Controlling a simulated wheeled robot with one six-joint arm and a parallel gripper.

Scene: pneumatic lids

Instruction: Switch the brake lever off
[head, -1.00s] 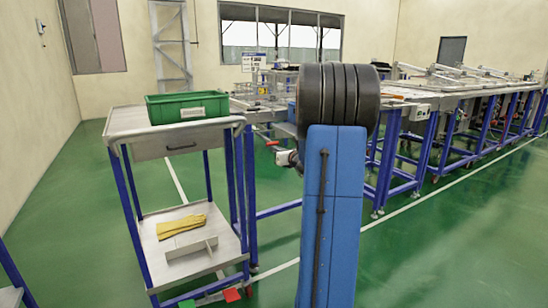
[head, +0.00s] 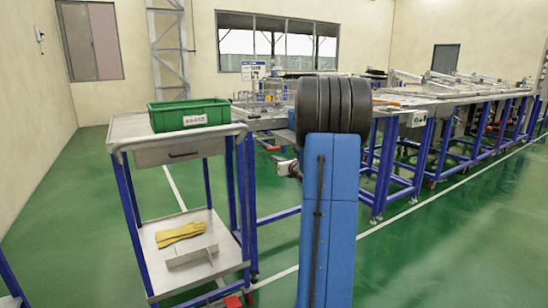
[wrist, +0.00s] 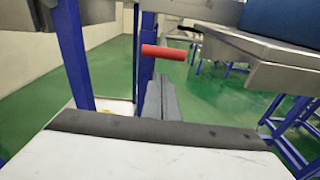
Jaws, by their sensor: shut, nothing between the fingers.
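A red cylindrical handle (wrist: 164,52) lies crosswise just beyond my fingertips in the wrist view. It looks like the brake lever, though its mount and on/off marking cannot be made out. A small red bar, likely the same handle, shows at the bench edge in the head view (head: 273,149). My gripper (wrist: 160,82) is shut and empty, with its grey fingers below the handle in the picture. I cannot tell whether they touch it. In the head view my blue arm hides part of the bench behind it.
A steel trolley (head: 122,140) stands at the left, with a green crate (head: 188,114) on top and yellow gloves (head: 180,234) on its lower shelf. A long bench line with blue legs (head: 380,185) runs to the right. The green floor (head: 440,250) at the right is clear.

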